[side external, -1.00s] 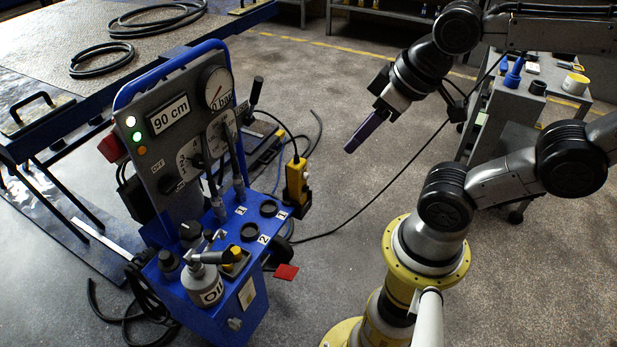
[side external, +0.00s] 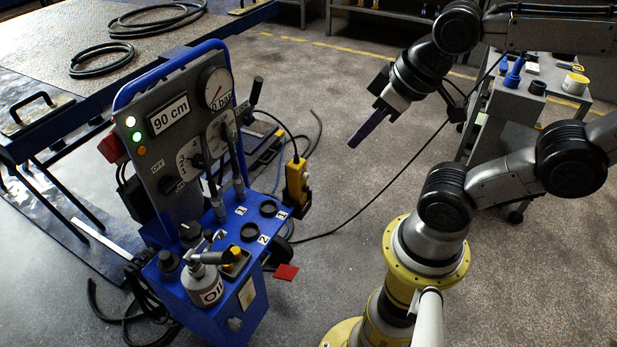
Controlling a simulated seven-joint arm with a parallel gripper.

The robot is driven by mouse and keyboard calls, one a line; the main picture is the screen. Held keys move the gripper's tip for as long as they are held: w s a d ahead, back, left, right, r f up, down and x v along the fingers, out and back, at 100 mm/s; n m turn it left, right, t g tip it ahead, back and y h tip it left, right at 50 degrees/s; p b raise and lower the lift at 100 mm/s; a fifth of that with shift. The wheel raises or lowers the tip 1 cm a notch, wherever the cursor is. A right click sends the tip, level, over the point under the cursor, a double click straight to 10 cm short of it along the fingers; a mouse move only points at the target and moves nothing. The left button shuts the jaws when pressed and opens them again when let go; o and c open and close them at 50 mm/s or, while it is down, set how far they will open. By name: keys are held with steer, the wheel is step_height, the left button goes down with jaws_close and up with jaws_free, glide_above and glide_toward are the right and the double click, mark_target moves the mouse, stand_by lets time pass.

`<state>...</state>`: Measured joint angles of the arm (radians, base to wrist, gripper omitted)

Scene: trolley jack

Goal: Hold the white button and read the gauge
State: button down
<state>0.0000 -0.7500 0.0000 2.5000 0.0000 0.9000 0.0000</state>
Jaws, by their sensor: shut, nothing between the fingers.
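The white button (side external: 130,122) is a small lit round on the upper left of the trolley jack's grey panel (side external: 160,150). The round gauge (side external: 217,88) is at the panel's upper right, white-faced with a red needle, above a partly hidden label that reads "0 bar". A display (side external: 168,114) reads "90 cm". My gripper (side external: 355,141) has purple fingers that are shut and empty. It hangs in the air to the right of the panel, well apart from the button and the gauge.
Below the white button are a green light (side external: 136,137) and an orange one (side external: 141,151). A red block (side external: 111,148) sits at the panel's left edge. Levers (side external: 237,165) and an oil can (side external: 203,283) stand on the blue base. A yellow pendant (side external: 296,181) hangs on the right side.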

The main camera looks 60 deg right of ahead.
stand_by(0.9)
steer(key=w+d+r+n+t, duration=0.1)
steer(key=w+r+t, duration=0.3)
steer(key=w, duration=0.4)
steer(key=w+d+r+t, duration=0.1)
steer(key=w+r+t, duration=0.25)
steer(key=w, duration=0.45)
steer(key=w+d+f+t+h, duration=0.2)
steer(key=w+d+f+h, duration=0.1)
steer(key=w+d+f, duration=0.7)
steer(key=s+d+f+m+g+h, duration=0.1)
steer(key=d+f, duration=0.3)
steer(key=f, duration=0.5)
steer(key=s+d+f+m+h, duration=0.15)
steer(key=d+f, duration=0.25)
steer(key=f, duration=0.4)
steer(key=s+d+f+m+g, duration=0.1)
steer(key=s+f+m+g, duration=0.3)
steer(key=s+f, duration=1.1)
step_height(320, 180, down, 2)
steer(key=shift+s+f+g, duration=0.1)
steer(key=shift+s+g, duration=0.05)
steer(key=shift+g, duration=0.3)
